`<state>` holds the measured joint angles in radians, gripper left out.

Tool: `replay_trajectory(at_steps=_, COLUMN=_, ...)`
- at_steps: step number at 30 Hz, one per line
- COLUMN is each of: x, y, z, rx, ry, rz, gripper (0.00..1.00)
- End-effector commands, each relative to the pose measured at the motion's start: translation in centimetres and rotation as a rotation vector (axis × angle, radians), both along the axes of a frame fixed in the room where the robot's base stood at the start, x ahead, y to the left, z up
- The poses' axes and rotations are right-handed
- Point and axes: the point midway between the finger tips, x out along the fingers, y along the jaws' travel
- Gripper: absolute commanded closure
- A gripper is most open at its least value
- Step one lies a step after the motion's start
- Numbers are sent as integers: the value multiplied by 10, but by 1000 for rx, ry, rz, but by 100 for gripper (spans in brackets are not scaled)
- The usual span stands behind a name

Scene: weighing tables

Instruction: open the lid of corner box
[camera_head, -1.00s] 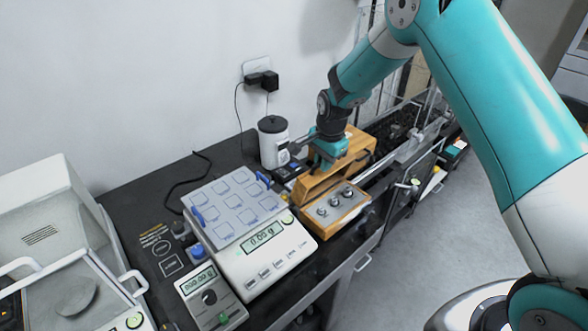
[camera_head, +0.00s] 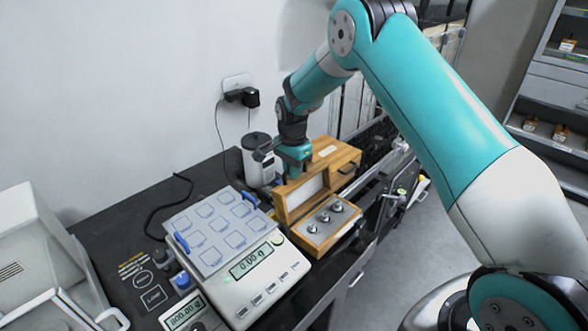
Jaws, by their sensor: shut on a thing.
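The corner box (camera_head: 311,240) is a small wooden box near the table's front edge, with several metal weights (camera_head: 325,217) in its grey tray. Its lid (camera_head: 281,208) is raised at the back and stands roughly upright, its pale lining facing the weights. My gripper (camera_head: 292,170) is at the top edge of the lid, shut on it. The fingertips are small and partly hidden behind the lid.
A larger wooden box (camera_head: 336,153) with a dark handle stands right behind. A white canister (camera_head: 257,165) is close left of my gripper. A balance (camera_head: 245,290) with a compartment tray (camera_head: 212,230) stands in front to the left.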

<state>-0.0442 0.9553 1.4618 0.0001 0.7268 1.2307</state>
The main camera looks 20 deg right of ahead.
Motion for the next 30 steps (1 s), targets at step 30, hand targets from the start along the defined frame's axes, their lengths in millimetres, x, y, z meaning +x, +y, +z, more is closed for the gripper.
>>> replay_trajectory(at_steps=30, x=2, y=-1, z=42, rx=0, ry=-10, rz=-1, gripper=64)
